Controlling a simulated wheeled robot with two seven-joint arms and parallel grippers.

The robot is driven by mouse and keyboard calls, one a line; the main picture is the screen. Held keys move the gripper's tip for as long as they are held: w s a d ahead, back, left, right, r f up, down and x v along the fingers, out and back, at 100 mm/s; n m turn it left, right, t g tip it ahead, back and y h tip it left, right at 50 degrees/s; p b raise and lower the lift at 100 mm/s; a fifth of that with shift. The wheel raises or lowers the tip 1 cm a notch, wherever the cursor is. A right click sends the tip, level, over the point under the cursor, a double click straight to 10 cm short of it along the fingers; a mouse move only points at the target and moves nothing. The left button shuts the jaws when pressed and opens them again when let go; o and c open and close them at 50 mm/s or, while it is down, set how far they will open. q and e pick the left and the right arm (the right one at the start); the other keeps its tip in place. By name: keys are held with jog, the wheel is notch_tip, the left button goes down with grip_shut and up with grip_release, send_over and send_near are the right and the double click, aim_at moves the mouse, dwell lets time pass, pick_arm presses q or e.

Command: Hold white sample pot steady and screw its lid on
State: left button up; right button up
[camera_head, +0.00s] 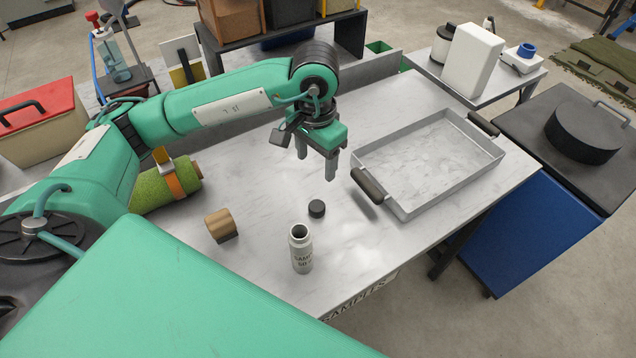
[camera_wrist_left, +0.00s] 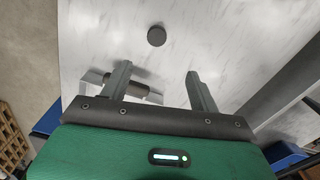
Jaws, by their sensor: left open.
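The white sample pot (camera_head: 301,252) stands upright and uncapped near the front edge of the table, with dark lettering on its side. Its dark lid (camera_head: 317,208) lies flat on the table just behind it, apart from it. The lid also shows in the left wrist view (camera_wrist_left: 156,36), beyond my fingers. My left gripper (camera_head: 316,168) is open and empty, fingers pointing down, above the table behind the lid. In the left wrist view its two fingers (camera_wrist_left: 160,84) stand apart with nothing between them. The pot is not in the left wrist view. My right gripper is not seen.
A metal tray (camera_head: 455,195) with dark handles takes up the right of the table. A brown wooden block (camera_head: 221,224) lies left of the pot. A green turf roll (camera_head: 152,190) with an orange band is at the left. The marble tabletop around the lid is clear.

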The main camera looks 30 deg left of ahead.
pick_arm(q)
jog(key=p, duration=0.2)
send_over(316, 203)
notch_tip(316, 203, down, 7)
jog(key=shift+f, duration=0.8)
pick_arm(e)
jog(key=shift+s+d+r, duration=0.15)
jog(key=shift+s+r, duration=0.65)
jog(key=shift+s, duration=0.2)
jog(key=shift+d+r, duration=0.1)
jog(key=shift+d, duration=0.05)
